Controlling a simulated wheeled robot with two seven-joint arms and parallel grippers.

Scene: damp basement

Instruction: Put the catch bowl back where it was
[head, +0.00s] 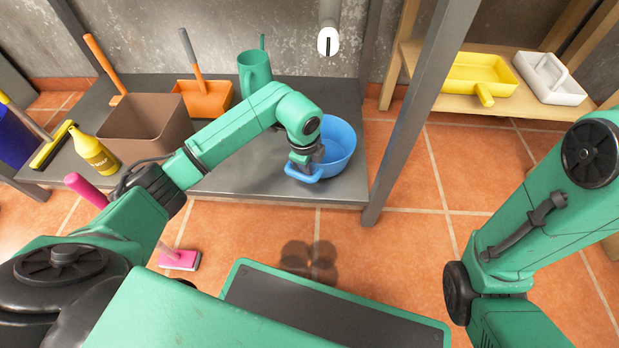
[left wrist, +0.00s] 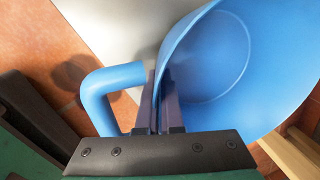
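The catch bowl is a round blue bowl (head: 340,147) with a looped blue handle at its front. In the head view it is at the right end of the low grey bench (head: 240,172), below a pipe (head: 328,40). My left gripper (head: 306,164) is at the bowl's handle side. In the left wrist view its fingers (left wrist: 164,105) are close together on the bowl's wall, between the handle (left wrist: 98,100) and the inside of the bowl (left wrist: 215,65). I cannot tell whether the bowl touches the bench. My right gripper is out of view.
On the bench stand a brown bin (head: 145,130), an orange dustpan (head: 205,98), a green watering can (head: 254,72) and a yellow bottle (head: 93,150). A grey post (head: 418,105) rises right of the bowl. A wooden shelf (head: 440,104) holds a yellow scoop (head: 478,75) and white tray (head: 549,78).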

